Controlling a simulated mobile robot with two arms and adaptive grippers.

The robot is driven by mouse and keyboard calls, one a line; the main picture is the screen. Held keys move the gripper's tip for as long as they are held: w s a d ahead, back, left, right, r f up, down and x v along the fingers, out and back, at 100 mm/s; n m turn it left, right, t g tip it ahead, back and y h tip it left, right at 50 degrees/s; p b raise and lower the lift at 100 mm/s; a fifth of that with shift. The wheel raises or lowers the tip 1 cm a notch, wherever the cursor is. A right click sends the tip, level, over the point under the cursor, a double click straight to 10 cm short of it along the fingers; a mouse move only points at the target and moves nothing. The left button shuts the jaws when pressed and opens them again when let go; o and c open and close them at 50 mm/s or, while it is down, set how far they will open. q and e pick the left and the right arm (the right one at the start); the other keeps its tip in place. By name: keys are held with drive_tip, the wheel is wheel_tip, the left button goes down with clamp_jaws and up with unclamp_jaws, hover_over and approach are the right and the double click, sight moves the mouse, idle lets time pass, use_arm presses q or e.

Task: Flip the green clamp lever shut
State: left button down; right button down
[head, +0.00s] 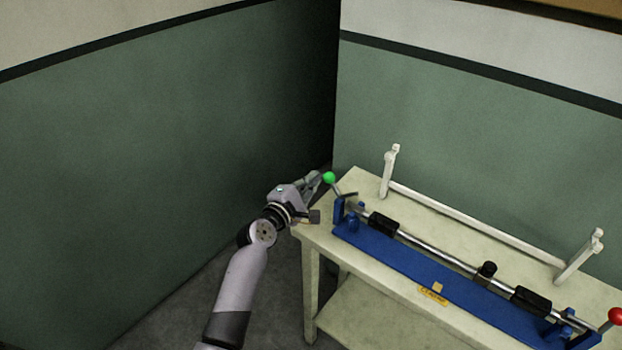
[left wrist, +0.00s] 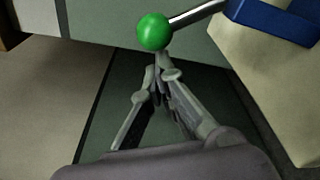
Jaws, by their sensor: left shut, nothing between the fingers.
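The green clamp lever (head: 329,178) has a round green knob on a metal rod at the left end of a blue fixture (head: 405,261). The rod leans up and to the left, out past the table's left end. In the left wrist view the green knob (left wrist: 154,32) is just beyond my fingertips, with its rod running to the right. My left gripper (head: 318,180) is shut and empty, close beside the knob; it also shows in the left wrist view (left wrist: 160,68). I cannot tell whether it touches the knob. My right gripper is not in view.
The fixture stands on a pale table (head: 360,183) and carries a long metal bar with black collars. A red knob (head: 615,315) is at its right end. A white rack (head: 475,222) stands behind. Green walls close off the left and back.

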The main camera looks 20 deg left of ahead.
use_arm(q)
drive_tip(key=shift+s+d+r+m, duration=0.1)
drive_tip(key=shift+d+r+m, duration=0.2)
drive_tip(key=shift+r+m, duration=0.45)
drive_tip(key=shift+s+d+r+m+t+p, duration=0.25)
drive_tip(key=shift+d+r+m, duration=0.3)
drive_tip(key=shift+m, duration=0.65)
drive_tip(key=shift+s+d+r+m+t+p, duration=0.3)
drive_tip(key=shift+d+m, duration=0.35)
drive_tip(key=shift+m, duration=0.5)
drive_tip(key=shift+s+d+r+m+t+p, duration=0.15)
drive_tip(key=shift+d+r+m, duration=0.4)
drive_tip(key=shift+m, duration=0.65)
drive_tip(key=shift+d, duration=0.1)
